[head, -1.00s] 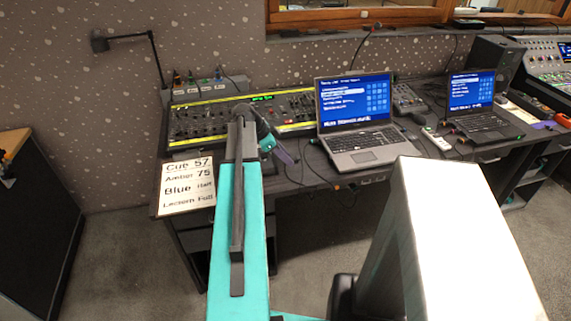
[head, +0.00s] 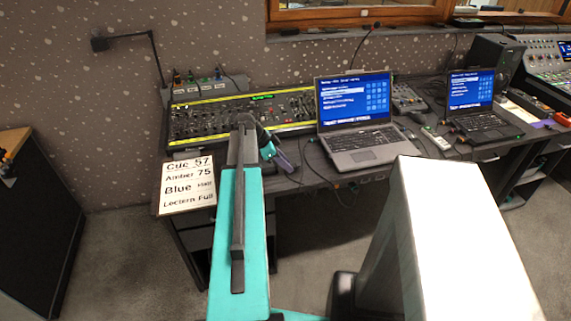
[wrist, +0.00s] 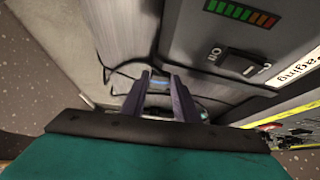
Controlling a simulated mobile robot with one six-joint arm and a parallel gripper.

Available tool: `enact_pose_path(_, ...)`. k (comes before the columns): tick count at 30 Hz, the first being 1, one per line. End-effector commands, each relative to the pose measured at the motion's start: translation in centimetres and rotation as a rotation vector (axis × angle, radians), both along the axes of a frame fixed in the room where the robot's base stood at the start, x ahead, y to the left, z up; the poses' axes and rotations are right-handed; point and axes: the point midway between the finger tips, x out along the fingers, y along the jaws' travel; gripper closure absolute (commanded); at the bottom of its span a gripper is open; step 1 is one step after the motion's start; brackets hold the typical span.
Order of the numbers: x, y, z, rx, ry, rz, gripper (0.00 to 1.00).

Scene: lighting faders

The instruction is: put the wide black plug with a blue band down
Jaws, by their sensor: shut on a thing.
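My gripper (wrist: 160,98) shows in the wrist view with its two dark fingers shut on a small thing. A blue band of the black plug (wrist: 158,82) shows between the fingertips; most of the plug is hidden by the fingers. In the head view my gripper (head: 281,158) is over the desk, just in front of the lighting console and left of the nearer laptop. The plug cannot be made out there. I cannot tell whether the plug touches a surface.
The wrist view shows a grey unit with a rocker switch (wrist: 242,64) and a level meter (wrist: 240,12), with black cables near the fingers. The head view shows the console (head: 200,118), nearer laptop (head: 357,148), farther laptop (head: 484,125) and cue card (head: 187,186).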

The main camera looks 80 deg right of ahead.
Motion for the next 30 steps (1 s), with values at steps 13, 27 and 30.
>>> enact_pose_path(13, 0.0, 0.0, -0.2, 0.0, 0.0, 0.0, 0.54)
enact_pose_path(27, 0.8, 0.3, 1.4, -0.003, -0.001, 0.002, 0.54)
enact_pose_path(30, 1.4, 0.6, 2.4, -0.002, -0.001, 0.002, 0.54)
